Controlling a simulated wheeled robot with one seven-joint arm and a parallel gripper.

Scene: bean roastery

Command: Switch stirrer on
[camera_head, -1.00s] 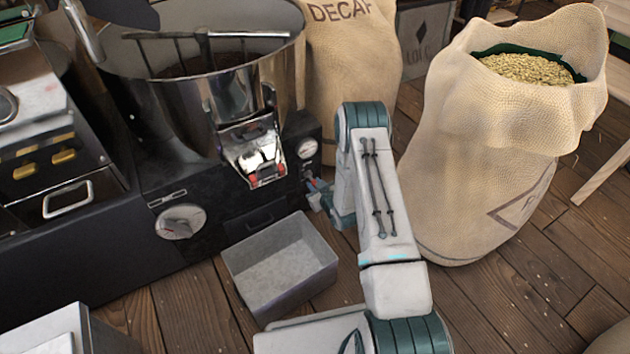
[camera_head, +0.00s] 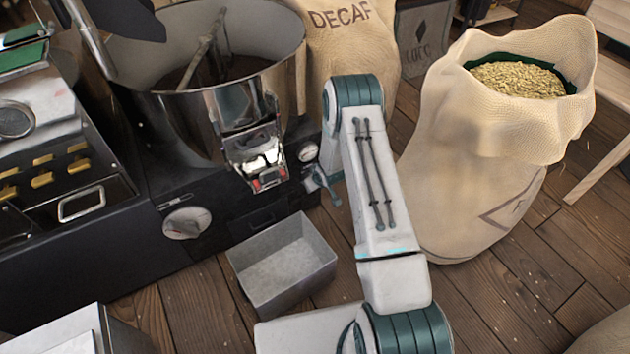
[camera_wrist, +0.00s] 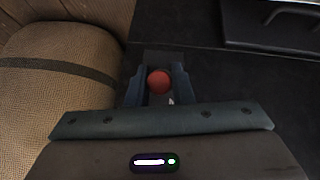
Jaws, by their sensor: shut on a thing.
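The stirrer (camera_head: 205,48) is a metal arm inside the round steel bin (camera_head: 188,105) of the black roasting machine. My gripper (camera_head: 318,188) is at the machine's right front corner, below a small round gauge (camera_head: 308,151). In the wrist view, my gripper (camera_wrist: 159,86) is shut on a red round knob (camera_wrist: 159,81). The knob sits between the two dark fingers, against the black machine body (camera_wrist: 200,65). Its mount is mostly hidden by the fingers. In the head view, the knob cannot be made out.
A grey metal box (camera_head: 283,265) stands on the wooden floor below the machine. An open sack of green beans (camera_head: 480,150) stands right of my arm, and a DECAF sack (camera_head: 352,50) behind it. A dial (camera_head: 187,223) is on the machine front.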

